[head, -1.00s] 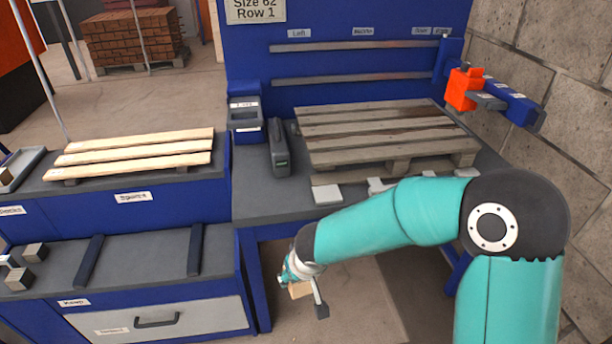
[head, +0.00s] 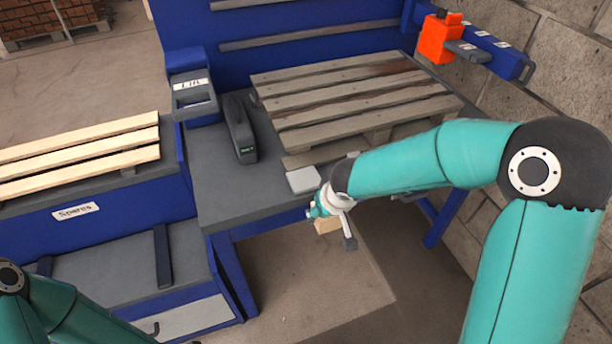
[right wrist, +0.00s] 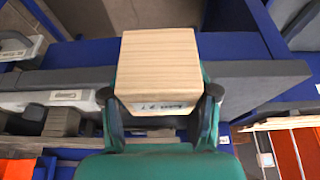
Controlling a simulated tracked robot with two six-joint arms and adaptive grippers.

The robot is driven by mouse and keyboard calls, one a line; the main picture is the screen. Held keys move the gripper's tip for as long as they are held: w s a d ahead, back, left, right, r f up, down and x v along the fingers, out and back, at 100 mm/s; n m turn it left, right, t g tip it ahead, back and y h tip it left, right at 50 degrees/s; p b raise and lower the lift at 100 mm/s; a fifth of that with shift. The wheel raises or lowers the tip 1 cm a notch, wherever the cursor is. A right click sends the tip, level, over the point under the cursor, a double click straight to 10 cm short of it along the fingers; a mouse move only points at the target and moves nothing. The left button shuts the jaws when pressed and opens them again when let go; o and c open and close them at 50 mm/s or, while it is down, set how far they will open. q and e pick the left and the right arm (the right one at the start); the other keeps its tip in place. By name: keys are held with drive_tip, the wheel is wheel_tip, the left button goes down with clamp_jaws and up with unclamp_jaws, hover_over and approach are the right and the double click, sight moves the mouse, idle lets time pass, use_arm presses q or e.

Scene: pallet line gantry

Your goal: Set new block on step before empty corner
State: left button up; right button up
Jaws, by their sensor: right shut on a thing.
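My right gripper (head: 330,212) is shut on a light wooden block (head: 326,226), in front of the bench's front edge. The right wrist view shows the block (right wrist: 158,68) between both fingers, with a small printed label on its lower face. A weathered grey pallet (head: 350,100) lies on the bench. No block shows under its near left corner, only a low bottom board (head: 302,160); a block shows under the near middle. A pale flat step-like plate (head: 303,180) lies before that corner, just beyond my gripper. My left gripper is out of view; only part of that arm shows.
A dark upright device (head: 240,128) and a blue-grey labelled box (head: 190,98) stand left of the pallet. An orange tool (head: 439,40) sits on a blue arm at right. Pale boards (head: 80,155) lie on the left bench. Bare bench top (head: 225,180) lies left of the plate.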

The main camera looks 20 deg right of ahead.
drive_tip(key=shift+s+d, duration=0.15)
drive_tip(key=shift+d, duration=0.25)
drive_tip(key=shift+w+d+r, duration=0.1)
drive_tip(key=shift+w+r, duration=0.05)
drive_tip(key=shift+w, duration=0.05)
drive_tip(key=w+d+r+m, duration=0.1)
drive_tip(key=w+d+r, duration=0.1)
drive_tip(key=w+r, duration=0.7)
wheel_tip(320, 180, up, 9)
drive_tip(key=n, duration=0.1)
hover_over(303, 172)
drive_tip(key=s, duration=0.1)
wheel_tip(303, 172, down, 14)
drive_tip(key=b, duration=0.2)
drive_tip(key=shift+s+f+b, duration=0.1)
drive_tip(key=shift+s+b, duration=0.05)
drive_tip(key=shift+b, duration=0.15)
drive_tip(key=shift+f, duration=2.6)
drive_tip(key=o, duration=1.2)
